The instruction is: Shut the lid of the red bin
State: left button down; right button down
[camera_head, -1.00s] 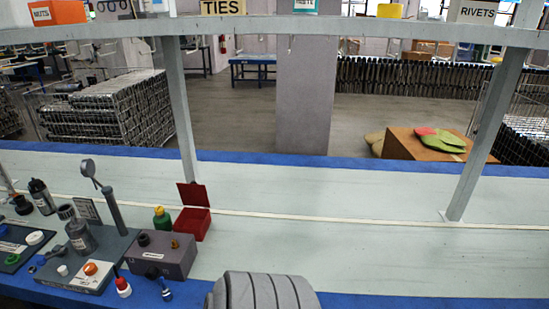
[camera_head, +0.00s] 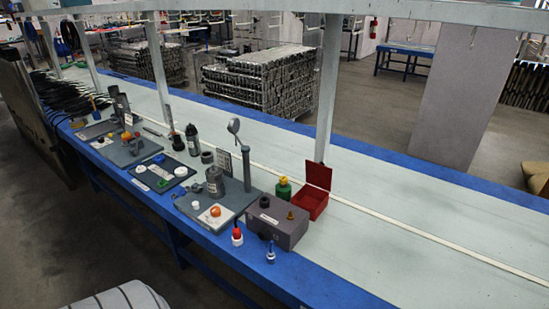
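The red bin (camera_head: 308,207) stands on the pale bench top, right of centre in the head view. Its lid (camera_head: 318,175) is open and stands up at the bin's back edge. The bin's inside is partly visible and I cannot make out anything in it. Neither of my grippers is in view.
A grey box (camera_head: 276,222) with knobs sits just in front of the bin. A green bottle with a yellow cap (camera_head: 283,189) stands left of it. A shelf post (camera_head: 328,85) rises behind the lid. The bench to the right is clear.

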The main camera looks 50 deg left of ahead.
aim_at(318, 174)
jog(key=u, duration=0.1)
jog(key=i, duration=0.55)
jog(key=u, duration=2.2)
